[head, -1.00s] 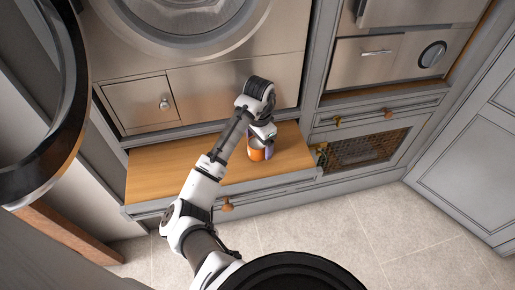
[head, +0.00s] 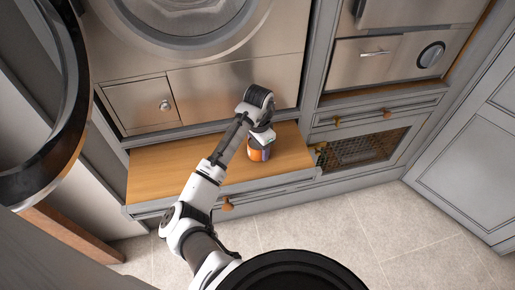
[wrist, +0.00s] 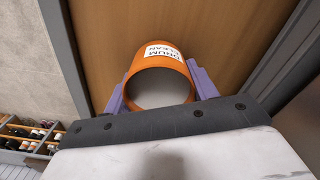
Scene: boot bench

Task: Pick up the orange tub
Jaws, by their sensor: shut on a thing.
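The orange tub (head: 255,155) is at the right part of the wooden bench top, under my gripper (head: 262,145). In the wrist view the orange tub (wrist: 158,58) has a white label reading "DRUM CLEAN" and a pale grey round end facing the camera. The purple fingers of my gripper (wrist: 158,88) press on it from both sides, one at the left and one at the right. My gripper is shut on the tub. The tub's base is too small in the head view to tell whether it touches the wood.
The wooden bench top (head: 165,175) is clear to the left. A front-loading machine (head: 230,90) stands behind it. A mesh-fronted compartment (head: 355,150) is at the right. A rack of small bottles (wrist: 25,135) shows at lower left in the wrist view. The tiled floor (head: 330,225) is open.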

